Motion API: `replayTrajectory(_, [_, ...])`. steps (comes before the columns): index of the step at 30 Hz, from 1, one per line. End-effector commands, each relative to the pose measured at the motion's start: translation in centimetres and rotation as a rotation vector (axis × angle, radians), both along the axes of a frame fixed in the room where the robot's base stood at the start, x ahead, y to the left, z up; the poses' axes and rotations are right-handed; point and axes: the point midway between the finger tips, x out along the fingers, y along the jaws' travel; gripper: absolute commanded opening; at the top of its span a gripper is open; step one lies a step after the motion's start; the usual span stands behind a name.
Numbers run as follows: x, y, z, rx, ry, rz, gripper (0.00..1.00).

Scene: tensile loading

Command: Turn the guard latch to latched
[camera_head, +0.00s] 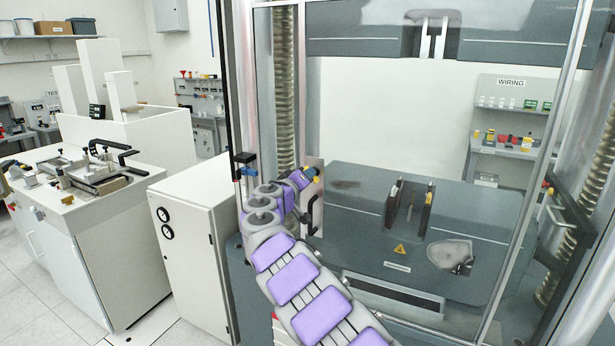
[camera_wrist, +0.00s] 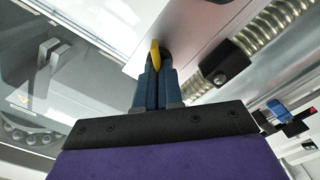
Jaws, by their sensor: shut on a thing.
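The guard latch shows as a small yellow lever (camera_head: 316,171) on a pale metal plate (camera_head: 313,194) at the left edge of the clear guard. In the wrist view the yellow lever (camera_wrist: 155,52) stands between my blue fingertips, in front of the plate (camera_wrist: 185,38). My gripper (camera_head: 304,178) has reached the plate from the left and is shut on the lever. In the wrist view my gripper (camera_wrist: 153,80) hides the lower part of the lever and its pivot. I cannot read a latched mark in either view.
A black guard handle (camera_head: 309,215) sits just below my gripper. Behind the guard are the grey machine bed (camera_head: 350,235) and upright grips (camera_head: 408,207). A white cabinet (camera_head: 193,235) stands at left.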

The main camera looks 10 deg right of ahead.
Motion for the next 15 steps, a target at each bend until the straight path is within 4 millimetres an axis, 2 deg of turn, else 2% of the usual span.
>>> replayTrajectory(15, [0.18, 0.43, 0.03, -0.384, 0.276, 0.008, 0.00])
